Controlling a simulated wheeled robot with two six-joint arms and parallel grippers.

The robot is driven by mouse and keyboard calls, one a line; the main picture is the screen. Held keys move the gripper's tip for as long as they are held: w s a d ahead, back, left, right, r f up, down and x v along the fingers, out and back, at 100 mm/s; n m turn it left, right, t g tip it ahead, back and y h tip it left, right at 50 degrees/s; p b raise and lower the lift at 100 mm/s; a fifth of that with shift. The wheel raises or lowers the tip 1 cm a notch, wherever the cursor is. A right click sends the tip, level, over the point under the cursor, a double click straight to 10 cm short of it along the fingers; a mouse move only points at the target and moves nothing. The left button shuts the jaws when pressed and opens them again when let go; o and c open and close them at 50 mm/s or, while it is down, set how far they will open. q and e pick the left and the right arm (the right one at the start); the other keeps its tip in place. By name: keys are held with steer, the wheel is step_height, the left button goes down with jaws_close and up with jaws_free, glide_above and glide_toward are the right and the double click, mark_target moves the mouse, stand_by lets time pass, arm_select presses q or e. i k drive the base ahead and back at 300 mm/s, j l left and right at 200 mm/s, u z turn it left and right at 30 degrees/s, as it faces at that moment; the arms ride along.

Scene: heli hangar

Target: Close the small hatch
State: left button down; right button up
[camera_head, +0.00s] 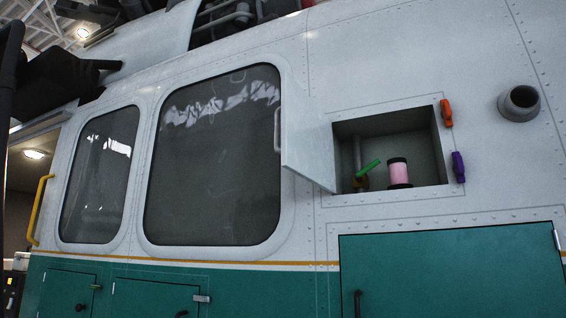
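The small hatch is open. Its pale door (305,140) stands swung out from the left edge of the recess (408,133), with a small handle (277,130) at its outer left edge. Inside the recess are a pink and black cylinder (398,173) and a valve with a green lever (368,169). An orange latch (446,113) and a purple latch (458,167) sit on the right edge of the opening. A dark shape (100,65) at the upper left looks like my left gripper, well left of the door; its fingers are unclear. My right gripper is out of view.
Two dark windows (215,165) fill the white helicopter side left of the door. A round pipe (519,103) sticks out at the right. A green panel (455,275) lies below the recess, and a yellow handrail (40,210) is at the left.

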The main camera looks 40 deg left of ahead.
mark_target(306, 150)
steer(key=j, duration=1.8)
steer(key=k+u, duration=0.05)
